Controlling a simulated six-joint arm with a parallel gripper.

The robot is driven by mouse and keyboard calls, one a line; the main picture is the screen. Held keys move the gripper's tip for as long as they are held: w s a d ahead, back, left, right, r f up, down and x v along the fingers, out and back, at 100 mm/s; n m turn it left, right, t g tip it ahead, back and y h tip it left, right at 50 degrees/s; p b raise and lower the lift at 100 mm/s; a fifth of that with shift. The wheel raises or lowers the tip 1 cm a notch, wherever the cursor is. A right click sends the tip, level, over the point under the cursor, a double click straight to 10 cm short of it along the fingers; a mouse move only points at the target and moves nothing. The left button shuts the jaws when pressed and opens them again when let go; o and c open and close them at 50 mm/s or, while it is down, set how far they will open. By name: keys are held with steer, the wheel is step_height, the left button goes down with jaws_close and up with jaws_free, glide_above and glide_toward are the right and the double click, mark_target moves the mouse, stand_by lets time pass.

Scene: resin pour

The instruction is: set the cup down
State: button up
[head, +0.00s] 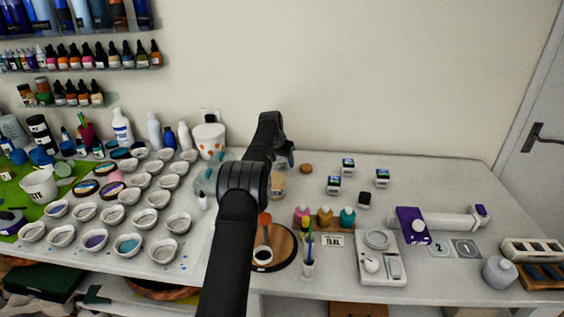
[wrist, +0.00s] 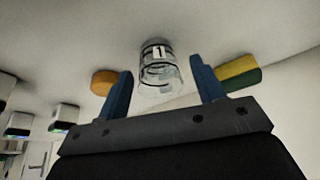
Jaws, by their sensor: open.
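In the wrist view a clear cup (wrist: 158,72) with dark bands and a "1" label sits on the white tabletop between the two blue fingers of my gripper (wrist: 162,68). The fingers are spread, with a gap on each side of the cup. In the head view my gripper (head: 286,157) is low over the back of the table, beyond my arm. I cannot make out the cup there; my arm and gripper block that area.
A round wooden piece (wrist: 103,82) and a green and yellow block (wrist: 238,74) lie close to either side of my gripper. Small dark-topped jars (head: 348,166) stand to the right. Several bowls (head: 127,244) fill the left. A scale (head: 380,258) stands at the front.

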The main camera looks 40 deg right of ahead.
steer(key=v, duration=1.1)
steer(key=shift+r, duration=0.25)
steer(key=shift+a, duration=0.1)
steer(key=x, duration=1.2)
steer(key=shift+f, duration=0.2)
step_height(320, 180, up, 2)
steer(key=shift+r, duration=0.5)
steer(key=shift+f, duration=0.15)
